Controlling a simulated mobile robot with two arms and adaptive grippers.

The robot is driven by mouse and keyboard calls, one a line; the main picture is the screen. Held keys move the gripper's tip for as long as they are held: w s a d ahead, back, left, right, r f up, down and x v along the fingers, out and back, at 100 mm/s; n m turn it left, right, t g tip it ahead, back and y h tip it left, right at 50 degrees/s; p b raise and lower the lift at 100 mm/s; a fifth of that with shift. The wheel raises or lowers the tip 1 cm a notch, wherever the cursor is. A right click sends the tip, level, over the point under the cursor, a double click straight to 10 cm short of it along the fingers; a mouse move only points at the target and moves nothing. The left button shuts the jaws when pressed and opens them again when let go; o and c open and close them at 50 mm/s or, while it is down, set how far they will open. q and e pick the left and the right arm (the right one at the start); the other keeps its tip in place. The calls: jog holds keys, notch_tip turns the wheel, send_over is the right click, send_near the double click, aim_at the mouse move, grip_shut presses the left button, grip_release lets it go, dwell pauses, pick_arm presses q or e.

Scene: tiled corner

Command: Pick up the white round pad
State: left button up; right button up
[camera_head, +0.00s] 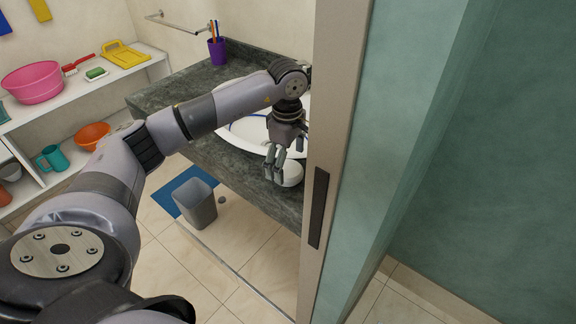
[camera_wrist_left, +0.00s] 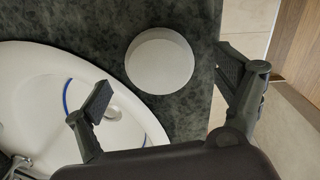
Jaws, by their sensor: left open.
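The white round pad (camera_head: 291,174) lies on the dark stone counter (camera_head: 240,162), near its front edge and beside the sink. In the left wrist view the pad (camera_wrist_left: 159,61) shows whole, as a flat disc between and beyond my fingers. My left gripper (camera_head: 276,168) is over the counter at the pad, with its fingers pointing down and partly in front of it. In the left wrist view my left gripper (camera_wrist_left: 165,90) has its fingers spread wide, open and empty. I cannot tell whether a finger touches the pad. My right gripper is not in view.
The white sink (camera_head: 245,130) is set into the counter next to the pad. A tall door frame (camera_head: 335,130) stands close on the right. A grey bin (camera_head: 196,203) is on the floor below. A purple cup (camera_head: 217,50) stands at the counter's back.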

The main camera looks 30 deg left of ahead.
pick_arm(q)
jog(key=shift+f, duration=1.35)
jog(key=shift+c, duration=0.4)
jog(key=c, duration=1)
